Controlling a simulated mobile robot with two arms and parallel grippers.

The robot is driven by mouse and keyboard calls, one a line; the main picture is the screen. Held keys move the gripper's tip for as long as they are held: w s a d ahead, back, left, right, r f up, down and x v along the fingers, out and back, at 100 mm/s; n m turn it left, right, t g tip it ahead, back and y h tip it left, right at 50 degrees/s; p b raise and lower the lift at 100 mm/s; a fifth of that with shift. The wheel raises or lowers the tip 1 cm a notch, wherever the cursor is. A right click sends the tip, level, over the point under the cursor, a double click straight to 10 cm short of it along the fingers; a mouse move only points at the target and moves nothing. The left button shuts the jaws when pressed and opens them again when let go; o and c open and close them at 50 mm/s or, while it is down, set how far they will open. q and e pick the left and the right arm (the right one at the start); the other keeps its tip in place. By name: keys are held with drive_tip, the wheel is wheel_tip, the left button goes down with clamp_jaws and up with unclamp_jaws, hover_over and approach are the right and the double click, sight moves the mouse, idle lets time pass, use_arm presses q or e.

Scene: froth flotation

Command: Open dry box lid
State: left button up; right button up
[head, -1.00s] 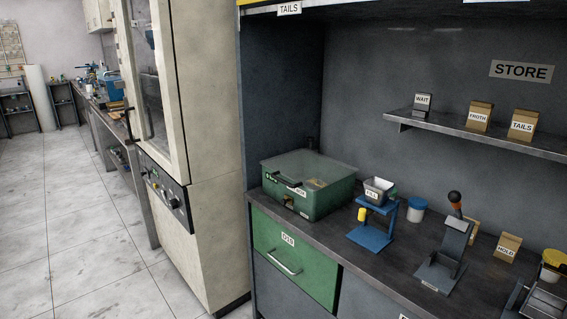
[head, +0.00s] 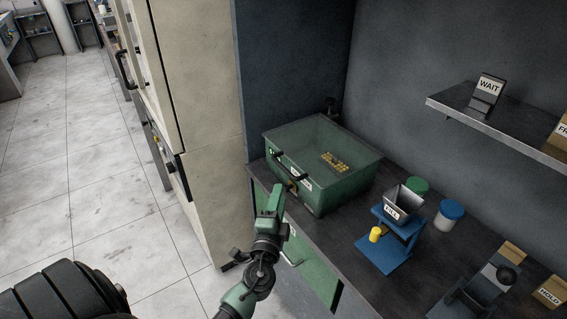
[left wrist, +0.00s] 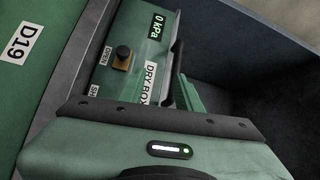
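My left gripper (head: 270,192) is in front of the box, below the handle, apparently holding nothing. Its finger gap is hard to make out. My right gripper is not in view.
A blue stand (head: 390,240) with a grey "FILL" cup (head: 404,203) is right of the box. A blue-lidded jar (head: 448,216) and a green-lidded container (head: 416,186) stand near it. A pale cabinet (head: 205,100) and dark side panel border the left. A shelf (head: 500,135) hangs at right.

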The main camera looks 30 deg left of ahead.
sight(284, 167)
use_arm(q)
drive_tip(key=shift+t, duration=0.3)
drive_tip(key=w+a+r+p, duration=0.1)
drive_tip(key=w, duration=0.1)
drive_tip(key=w+a+r, duration=0.1)
drive_tip(key=w, duration=0.2)
drive_tip(key=w+a+r+p, duration=0.1)
drive_tip(key=w, duration=0.1)
drive_tip(key=shift+w+a+r+p, duration=0.15)
drive_tip(key=shift+w+r+p, duration=0.1)
drive_tip(key=shift+w+p, duration=0.05)
clamp_jaws()
idle(1.0)
